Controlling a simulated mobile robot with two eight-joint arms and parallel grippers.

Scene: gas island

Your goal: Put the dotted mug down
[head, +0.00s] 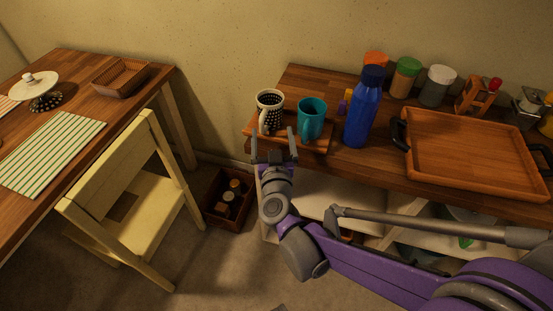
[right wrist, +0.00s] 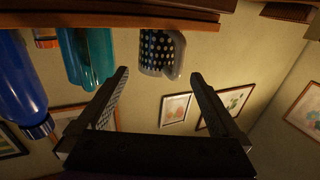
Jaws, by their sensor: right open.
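The dotted mug (head: 272,106), black and white with a pale handle, stands upright at the left end of a small wooden tray (head: 319,145) on the wooden counter. My right gripper (head: 273,138) is open and empty in front of the tray. Its fingers point toward the dotted mug, apart from it. In the right wrist view, which is upside down, the dotted mug (right wrist: 157,50) shows beyond and between the open fingertips (right wrist: 160,74). My left gripper is not in view.
A teal mug (head: 312,119) stands beside the dotted mug. A blue bottle (head: 366,105), several jars and a large handled tray (head: 480,150) occupy the counter to the right. A pale chair (head: 125,190) and a desk stand left; a crate (head: 213,213) sits on the floor.

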